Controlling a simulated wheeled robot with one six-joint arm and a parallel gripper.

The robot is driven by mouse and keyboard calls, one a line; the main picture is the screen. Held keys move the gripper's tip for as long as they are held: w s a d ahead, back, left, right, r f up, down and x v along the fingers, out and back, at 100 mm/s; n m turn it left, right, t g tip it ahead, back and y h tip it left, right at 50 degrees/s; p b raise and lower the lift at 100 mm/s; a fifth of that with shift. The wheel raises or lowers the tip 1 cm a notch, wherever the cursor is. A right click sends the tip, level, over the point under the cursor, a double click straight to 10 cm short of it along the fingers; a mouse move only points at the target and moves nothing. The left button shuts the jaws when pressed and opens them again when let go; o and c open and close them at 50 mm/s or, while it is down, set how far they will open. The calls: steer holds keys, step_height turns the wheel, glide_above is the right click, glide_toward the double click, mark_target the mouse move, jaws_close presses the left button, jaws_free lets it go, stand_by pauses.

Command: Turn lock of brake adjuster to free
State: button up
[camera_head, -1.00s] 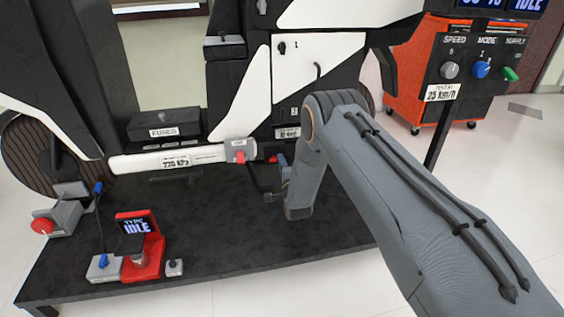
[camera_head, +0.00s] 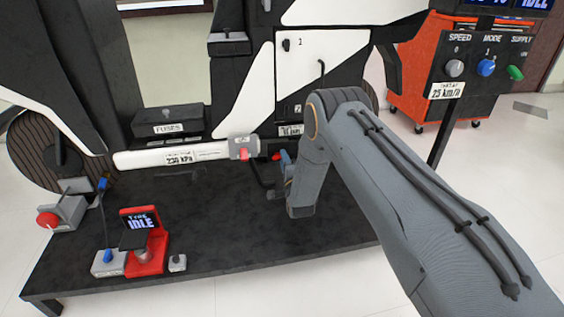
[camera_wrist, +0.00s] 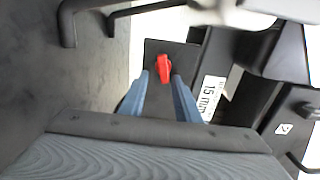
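A red knob (camera_wrist: 163,67), which looks like the lock of the brake adjuster, sits on a dark plate (camera_wrist: 158,50) beside a "15 mm" label (camera_wrist: 209,98) in the wrist view. The knob's long side runs roughly up and down in that picture. My gripper (camera_wrist: 162,77) has its two blue fingers apart, one on each side of the knob's lower end. I cannot tell whether they touch it. In the head view a small red part (camera_head: 276,156) shows beside a blue finger (camera_head: 284,157); my arm hides most of the gripper there.
A white tube (camera_head: 180,158) with a grey end block (camera_head: 243,148) runs left of my gripper. A white panel (camera_head: 318,65) stands above it. A dark platform (camera_head: 200,235) lies below, with a red tyre device (camera_head: 148,245) at front left. A control box (camera_head: 480,70) stands at right.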

steer(key=p+v, duration=0.3)
steer(key=v, duration=0.4)
steer(key=shift+s, duration=0.45)
steer(key=shift+o, duration=0.2)
